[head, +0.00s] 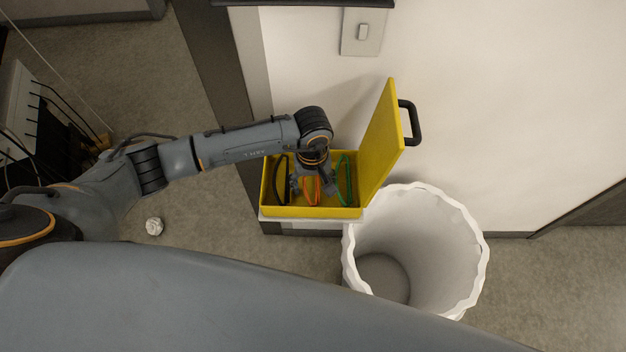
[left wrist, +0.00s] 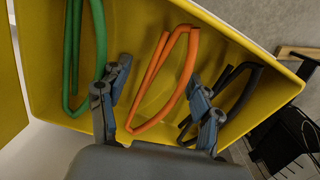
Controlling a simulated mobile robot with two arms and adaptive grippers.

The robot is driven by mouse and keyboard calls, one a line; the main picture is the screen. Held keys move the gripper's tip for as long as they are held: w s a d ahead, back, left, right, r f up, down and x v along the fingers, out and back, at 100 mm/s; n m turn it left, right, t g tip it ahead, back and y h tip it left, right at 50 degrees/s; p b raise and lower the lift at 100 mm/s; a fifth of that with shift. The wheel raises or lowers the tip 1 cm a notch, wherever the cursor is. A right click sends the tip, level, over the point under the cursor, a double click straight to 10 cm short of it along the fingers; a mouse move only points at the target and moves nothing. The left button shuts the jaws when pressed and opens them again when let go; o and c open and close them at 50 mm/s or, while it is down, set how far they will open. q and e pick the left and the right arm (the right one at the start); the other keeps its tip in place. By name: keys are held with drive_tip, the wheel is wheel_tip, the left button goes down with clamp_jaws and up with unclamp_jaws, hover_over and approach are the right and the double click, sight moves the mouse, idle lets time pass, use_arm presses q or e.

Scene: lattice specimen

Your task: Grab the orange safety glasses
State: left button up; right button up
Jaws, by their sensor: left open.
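The orange safety glasses (head: 312,188) stand in the yellow box (head: 338,212), between a green pair and a black pair. In the left wrist view the orange glasses (left wrist: 187,72) lie between my open fingers. My left gripper (head: 311,186) is open and reaches down into the box above them. It also shows in the left wrist view (left wrist: 160,100), with one finger on each side of the orange glasses. I see no contact. The wrist hides part of the orange glasses in the head view. My right gripper is not in view.
Green glasses (head: 345,180) and black glasses (head: 281,180) stand close on either side. The box's raised yellow lid (head: 382,135) is on the right. A white bin (head: 478,250) stands below right. A wall is behind; crumpled paper (head: 154,226) lies on the floor.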

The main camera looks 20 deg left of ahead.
use_arm(q)
drive_tip(key=c, duration=1.1)
